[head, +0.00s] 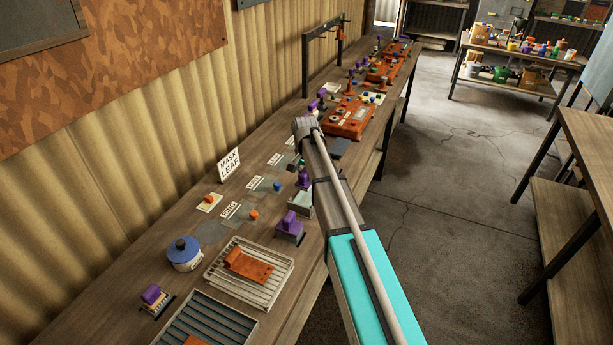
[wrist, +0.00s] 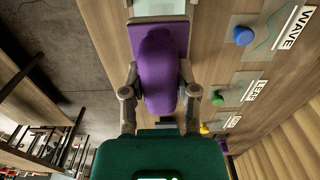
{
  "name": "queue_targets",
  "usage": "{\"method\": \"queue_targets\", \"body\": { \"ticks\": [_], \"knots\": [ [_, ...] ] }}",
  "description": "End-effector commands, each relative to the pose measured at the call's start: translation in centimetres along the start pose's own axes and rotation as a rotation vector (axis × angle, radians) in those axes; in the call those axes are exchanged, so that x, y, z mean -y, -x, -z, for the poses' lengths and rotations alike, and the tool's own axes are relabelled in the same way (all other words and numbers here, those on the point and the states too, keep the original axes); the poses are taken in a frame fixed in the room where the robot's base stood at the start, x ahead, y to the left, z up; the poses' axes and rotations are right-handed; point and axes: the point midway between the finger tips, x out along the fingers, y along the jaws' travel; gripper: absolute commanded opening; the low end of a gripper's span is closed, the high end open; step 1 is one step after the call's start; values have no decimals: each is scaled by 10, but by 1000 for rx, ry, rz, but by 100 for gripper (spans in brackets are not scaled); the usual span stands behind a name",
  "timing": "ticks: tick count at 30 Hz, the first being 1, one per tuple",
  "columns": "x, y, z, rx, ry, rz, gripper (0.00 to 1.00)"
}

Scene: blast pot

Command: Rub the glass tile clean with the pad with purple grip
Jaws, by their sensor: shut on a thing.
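My gripper (wrist: 160,76) is shut on the purple grip (wrist: 160,50) of a pad, with one finger on each side in the wrist view. The pad's flat purple part (wrist: 143,38) shows just beyond the fingers. In the head view the purple grip (head: 304,179) shows beside my arm, which hides most of my gripper. A pale block-like piece (head: 300,205) lies right by the pad; it also shows at the wrist view's top edge (wrist: 160,7). I cannot tell whether it is the glass tile, or whether the pad touches it.
Clear mask plates with blue (head: 277,185) and orange (head: 253,215) knobs lie toward the wall. Another purple-gripped block (head: 289,224), a wire tray (head: 215,272) with an orange piece, and a blue-lidded pot (head: 184,254) stand nearer. Orange machines (head: 349,118) stand farther along.

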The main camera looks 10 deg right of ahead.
Motion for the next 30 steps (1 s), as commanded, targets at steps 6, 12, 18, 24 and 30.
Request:
{"method": "queue_targets", "body": {
  "ticks": [6,12,18,24,30],
  "knots": [
    [0,0,-2,0,-1,0,0],
    [0,-1,-2,0,0,0,0],
    [0,-8,-2,0,0,0,0],
    [0,-22,-2,0,0,0,0],
    [0,-37,-2,0,0,0,0]
  ]
}}
